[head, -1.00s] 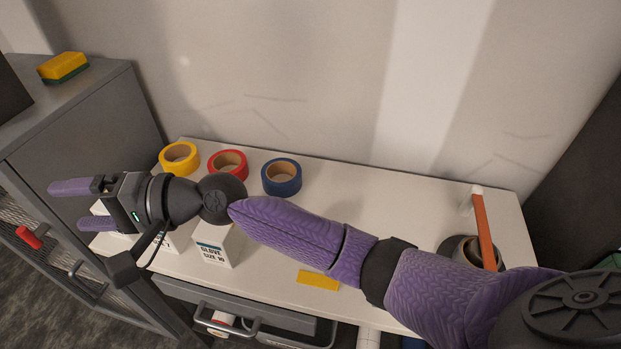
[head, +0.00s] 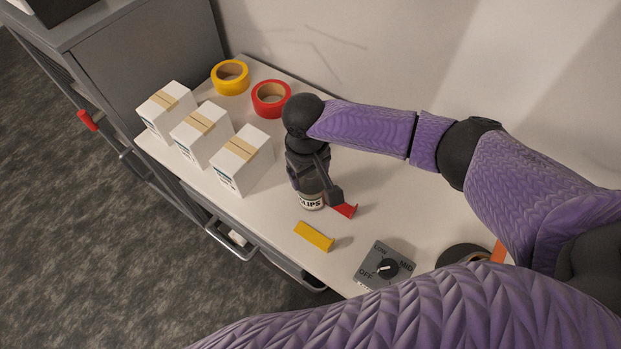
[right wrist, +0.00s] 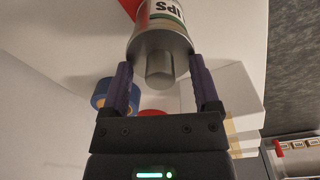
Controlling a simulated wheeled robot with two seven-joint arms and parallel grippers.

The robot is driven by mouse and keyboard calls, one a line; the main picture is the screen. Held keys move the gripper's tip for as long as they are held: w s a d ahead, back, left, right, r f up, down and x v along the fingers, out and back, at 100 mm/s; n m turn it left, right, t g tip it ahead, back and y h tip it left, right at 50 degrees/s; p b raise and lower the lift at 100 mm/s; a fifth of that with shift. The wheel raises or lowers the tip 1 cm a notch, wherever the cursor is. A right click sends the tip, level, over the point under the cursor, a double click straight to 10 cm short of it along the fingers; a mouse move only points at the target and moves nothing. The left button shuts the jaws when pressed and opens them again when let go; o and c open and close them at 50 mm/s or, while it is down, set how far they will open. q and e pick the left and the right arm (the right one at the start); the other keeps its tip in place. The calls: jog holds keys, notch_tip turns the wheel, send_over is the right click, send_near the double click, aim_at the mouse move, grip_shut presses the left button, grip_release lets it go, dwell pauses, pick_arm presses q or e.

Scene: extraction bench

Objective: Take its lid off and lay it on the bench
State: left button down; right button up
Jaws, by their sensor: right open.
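A jar (head: 312,201) with a label ending in "LIPS" stands upright on the white bench (head: 370,222). The jar (right wrist: 165,14) also shows in the right wrist view, with its grey lid (right wrist: 158,45) and a round knob (right wrist: 160,69) on top. My right gripper (head: 315,182) points down over the jar and hides the lid in the head view. In the right wrist view its open fingers (right wrist: 161,72) flank the knob, with gaps on both sides, and their tips are near the lid's edge. My left gripper is out of view.
White boxes (head: 241,162) stand left of the jar. Yellow tape (head: 230,70) and red tape (head: 262,105) lie behind. A red piece (head: 346,211) is beside the jar, a yellow piece (head: 315,238) in front, and a dial box (head: 372,277) to the right. Bare bench lies right of the jar.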

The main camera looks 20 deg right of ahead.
jog(key=shift+c, duration=1.2)
grip_shut()
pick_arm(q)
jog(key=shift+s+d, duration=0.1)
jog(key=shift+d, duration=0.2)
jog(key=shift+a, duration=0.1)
pick_arm(e)
jog(key=shift+r, duration=0.1)
